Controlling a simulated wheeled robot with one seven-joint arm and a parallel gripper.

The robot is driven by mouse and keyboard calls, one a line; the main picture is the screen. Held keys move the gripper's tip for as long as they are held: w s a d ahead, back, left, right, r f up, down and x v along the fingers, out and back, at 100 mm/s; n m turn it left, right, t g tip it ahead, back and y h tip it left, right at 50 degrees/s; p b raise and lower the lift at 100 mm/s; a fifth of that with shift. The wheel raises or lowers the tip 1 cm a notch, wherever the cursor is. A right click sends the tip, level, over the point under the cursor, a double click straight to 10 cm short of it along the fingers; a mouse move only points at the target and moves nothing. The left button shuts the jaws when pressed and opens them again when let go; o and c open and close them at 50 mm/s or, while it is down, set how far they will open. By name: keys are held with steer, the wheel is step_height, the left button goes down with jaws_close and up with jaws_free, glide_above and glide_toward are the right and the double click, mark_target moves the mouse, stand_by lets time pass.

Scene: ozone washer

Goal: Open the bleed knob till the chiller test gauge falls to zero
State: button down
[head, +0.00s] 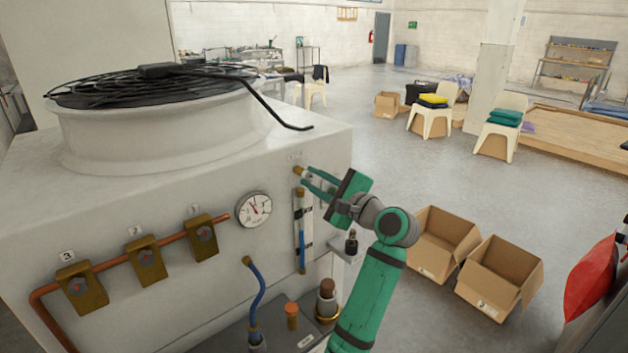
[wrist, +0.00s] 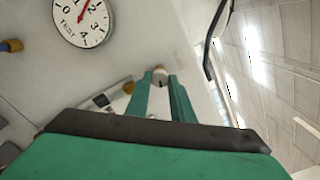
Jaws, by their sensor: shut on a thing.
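The test gauge (head: 254,209) is a round white dial on the front of the pale chiller cabinet. In the wrist view the gauge (wrist: 82,20) is marked TEST, and its red needle appears to point near 1 to 2, off zero. The small brass bleed knob (head: 298,170) sits right of and above the gauge. My gripper (head: 303,175) reaches it from the right and is shut on it. In the wrist view the knob (wrist: 160,76) shows between the green fingertips, which partly hide it.
A vertical tube with blue liquid (head: 302,250) hangs just below my gripper. Three brass valves (head: 145,262) sit on a copper pipe at left. A fan (head: 160,85) tops the cabinet. Open cardboard boxes (head: 500,275) stand on the floor at right.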

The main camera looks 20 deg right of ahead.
steer(key=shift+f, duration=0.15)
steer(key=c, duration=1.5)
jaws_free()
steer(key=shift+c, duration=0.2)
steer(key=v, duration=1.1)
